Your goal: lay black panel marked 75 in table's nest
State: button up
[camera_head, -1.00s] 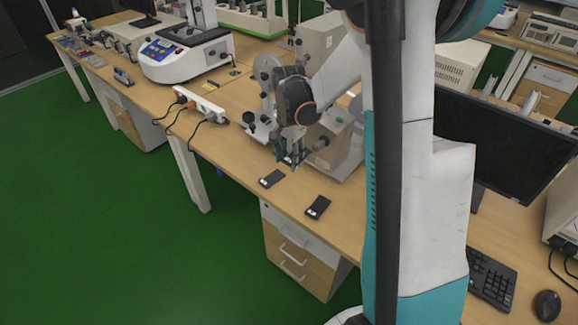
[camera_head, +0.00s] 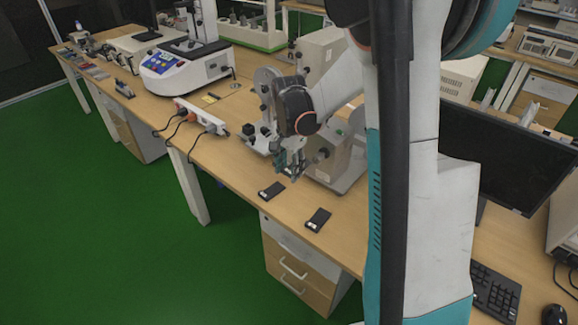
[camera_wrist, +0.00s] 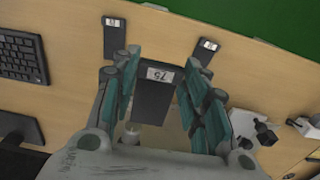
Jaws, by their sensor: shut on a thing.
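My gripper (camera_wrist: 160,66) is shut on a black panel marked 75 (camera_wrist: 152,100). The panel's white label, its number upside down, shows between the teal fingers in the wrist view. In the head view my gripper (camera_head: 290,161) is above the wooden table (camera_head: 232,165), beside a grey machine. The held panel cannot be made out there. Two other black panels lie apart near the table's front edge, one left (camera_head: 271,190) and one right (camera_head: 318,219). They also show in the wrist view, at left (camera_wrist: 114,38) and right (camera_wrist: 204,50). I cannot make out a nest.
The grey machine (camera_head: 345,158) stands close behind my gripper. A white power strip (camera_head: 201,115) with cables is to the left. A monitor (camera_head: 510,150), keyboard (camera_head: 496,284) and mouse (camera_head: 554,314) are to the right. Bare table surrounds the two lying panels.

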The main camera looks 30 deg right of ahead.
jog(key=shift+f+b, duration=4.4)
jog(key=shift+f, duration=3.25)
